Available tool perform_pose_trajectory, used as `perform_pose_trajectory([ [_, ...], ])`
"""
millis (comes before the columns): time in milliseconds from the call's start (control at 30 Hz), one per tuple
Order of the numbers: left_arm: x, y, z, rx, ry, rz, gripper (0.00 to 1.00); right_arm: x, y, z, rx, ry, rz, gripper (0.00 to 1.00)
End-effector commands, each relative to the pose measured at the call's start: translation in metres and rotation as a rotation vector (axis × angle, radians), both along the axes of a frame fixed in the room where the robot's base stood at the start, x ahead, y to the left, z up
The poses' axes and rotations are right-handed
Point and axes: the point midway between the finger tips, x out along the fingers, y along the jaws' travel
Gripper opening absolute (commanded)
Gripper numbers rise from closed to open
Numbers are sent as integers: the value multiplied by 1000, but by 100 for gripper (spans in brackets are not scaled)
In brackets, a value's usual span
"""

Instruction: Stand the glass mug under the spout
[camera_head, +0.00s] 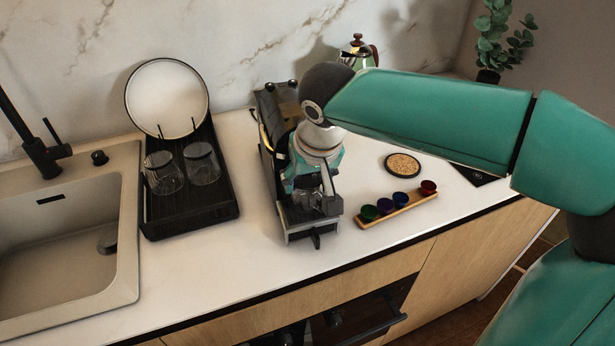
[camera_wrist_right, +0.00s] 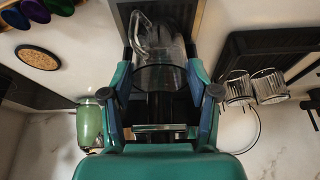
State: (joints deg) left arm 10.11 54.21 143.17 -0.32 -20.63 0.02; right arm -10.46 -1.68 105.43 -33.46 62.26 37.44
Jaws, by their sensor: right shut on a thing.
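The clear glass mug (camera_head: 306,201) is between the fingers of my right gripper (camera_head: 314,190), low at the front of the coffee machine (camera_head: 268,110). In the right wrist view the mug (camera_wrist_right: 160,50) shows with its handle at the upper left, and the fingers of my right gripper (camera_wrist_right: 163,85) are shut on its sides. Behind the mug there is the machine's dark drip tray (camera_wrist_right: 122,14). Whether the mug's base touches the tray I cannot tell. The spout is hidden behind my gripper and arm. My left gripper is not in view.
A black rack (camera_head: 190,205) left of the machine holds two glasses (camera_head: 163,172) and a round white plate (camera_head: 166,97). A wooden holder with coloured cups (camera_head: 397,207) and a round coaster (camera_head: 402,165) lie to the right. A green kettle (camera_head: 358,52) stands behind. The sink (camera_head: 60,250) is far left.

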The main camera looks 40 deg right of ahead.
Motion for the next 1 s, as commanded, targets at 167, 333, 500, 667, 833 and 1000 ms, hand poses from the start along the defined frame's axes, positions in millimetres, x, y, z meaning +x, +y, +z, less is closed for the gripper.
perform_pose_trajectory([
  [167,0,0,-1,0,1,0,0,-1,0,-6,0,-3,-1,2],
  [333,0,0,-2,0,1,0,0,-1,0,-7,-1,-3,-1,2],
  [500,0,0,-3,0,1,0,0,-1,0,-9,0,-2,-2,72],
  [667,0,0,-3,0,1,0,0,-1,0,-8,0,-2,-2,85],
  [833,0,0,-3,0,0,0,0,-1,0,-8,0,-2,-2,85],
  [1000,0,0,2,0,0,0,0,-1,-1,-3,0,-2,-2,85],
])
